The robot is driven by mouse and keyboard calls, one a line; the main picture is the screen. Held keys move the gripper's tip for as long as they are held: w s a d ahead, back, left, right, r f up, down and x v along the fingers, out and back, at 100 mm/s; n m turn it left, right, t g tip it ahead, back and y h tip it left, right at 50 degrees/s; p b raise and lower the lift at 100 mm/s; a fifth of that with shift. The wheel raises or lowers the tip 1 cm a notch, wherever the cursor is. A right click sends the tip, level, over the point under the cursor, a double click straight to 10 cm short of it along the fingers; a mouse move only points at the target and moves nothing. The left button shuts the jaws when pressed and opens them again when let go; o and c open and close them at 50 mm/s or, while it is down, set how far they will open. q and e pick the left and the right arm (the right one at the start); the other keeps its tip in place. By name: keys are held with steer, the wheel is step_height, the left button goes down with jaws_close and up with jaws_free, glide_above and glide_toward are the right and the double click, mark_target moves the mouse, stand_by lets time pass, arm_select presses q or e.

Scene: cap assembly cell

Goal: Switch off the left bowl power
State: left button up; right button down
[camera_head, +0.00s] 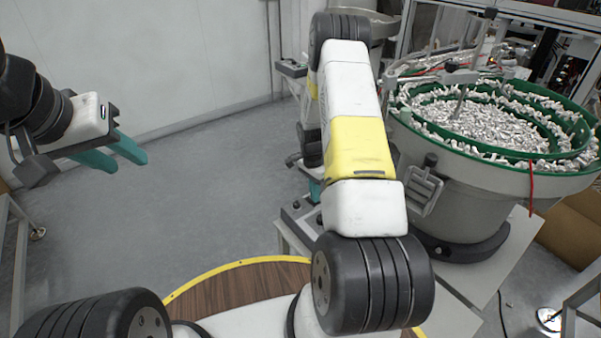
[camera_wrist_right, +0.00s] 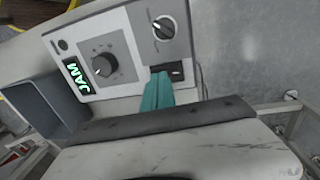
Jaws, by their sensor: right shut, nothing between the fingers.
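A black switch (camera_wrist_right: 177,69) sits at the panel's lower edge. My right gripper (camera_wrist_right: 160,76) is shut and empty, its teal fingertips right at the switch; I cannot tell whether they touch. In the head view my right arm hides most of this gripper and the panel. My left gripper (camera_head: 128,163) is open and empty at the left, over the floor.
A large feeder bowl (camera_head: 455,185) with a green rim, full of small metallic parts (camera_head: 480,120), stands at the right. Another bowl (camera_head: 378,27) is partly hidden at the back. A grey bin (camera_wrist_right: 40,105) is left of the panel. The floor (camera_head: 190,210) between my arms is clear.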

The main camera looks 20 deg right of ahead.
steer(key=shift+s+f, duration=0.35)
steer(key=shift+f, duration=0.1)
steer(key=shift+w, duration=0.1)
steer(key=shift+w+a+r, duration=0.2)
steer(key=shift+w+a, duration=0.15)
steer(key=shift+w, duration=0.4)
steer(key=shift+w+r, duration=0.3)
steer(key=shift+r, duration=0.05)
step_height(320, 180, up, 14)
steer(key=shift+f, duration=0.2)
